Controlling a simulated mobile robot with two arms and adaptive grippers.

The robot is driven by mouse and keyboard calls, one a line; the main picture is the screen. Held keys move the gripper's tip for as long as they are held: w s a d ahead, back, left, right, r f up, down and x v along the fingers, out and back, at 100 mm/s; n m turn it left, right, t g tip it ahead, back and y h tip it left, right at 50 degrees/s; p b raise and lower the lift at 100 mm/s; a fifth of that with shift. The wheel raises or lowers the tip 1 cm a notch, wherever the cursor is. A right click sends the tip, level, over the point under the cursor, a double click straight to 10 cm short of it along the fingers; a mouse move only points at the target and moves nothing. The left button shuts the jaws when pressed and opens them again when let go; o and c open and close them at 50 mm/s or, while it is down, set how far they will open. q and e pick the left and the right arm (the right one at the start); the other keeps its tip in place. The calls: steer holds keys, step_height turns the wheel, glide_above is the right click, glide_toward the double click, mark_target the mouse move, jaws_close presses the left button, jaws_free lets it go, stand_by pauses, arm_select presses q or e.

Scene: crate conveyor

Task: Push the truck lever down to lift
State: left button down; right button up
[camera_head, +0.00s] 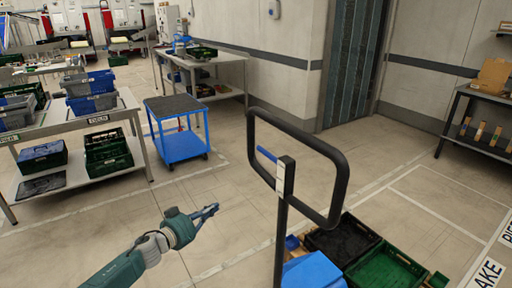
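The truck's black loop handle (338,170) stands upright right of centre on a dark post. A small blue lever (266,154) sticks out to the left from the grey block (285,176) inside the loop, tilted up toward its free end. My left gripper (214,209) is to the left of the post and lower in the picture than the lever, apart from both. Its fingers point right and hold nothing visible; they are too small to tell whether open or shut. My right gripper is not in view.
A green crate (386,272), a black crate (343,240) and a blue crate (313,272) lie low behind the post. A blue cart (180,147) and a crate-laden table (70,121) stand to the left. A shelf (478,122) stands at the right. Open floor surrounds the gripper.

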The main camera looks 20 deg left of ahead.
arm_select(q)
steer(key=w+d+r+m+h, duration=0.1)
steer(key=d+r+m+h, duration=0.1)
steer(key=r, duration=0.8)
steer(key=d+r+m+h, duration=0.1)
steer(key=d+r+h, duration=0.1)
steer(key=r, duration=0.7)
step_height(320, 180, up, 10)
steer(key=m+g+h+p, duration=0.2)
steer(key=h, duration=0.1)
glide_above(269, 155)
steer(key=a, duration=0.5)
steer(key=f, duration=0.4)
steer(key=shift+w+d+f, duration=0.15)
steer(key=shift+d+f, duration=0.05)
steer(key=shift+d, duration=0.1)
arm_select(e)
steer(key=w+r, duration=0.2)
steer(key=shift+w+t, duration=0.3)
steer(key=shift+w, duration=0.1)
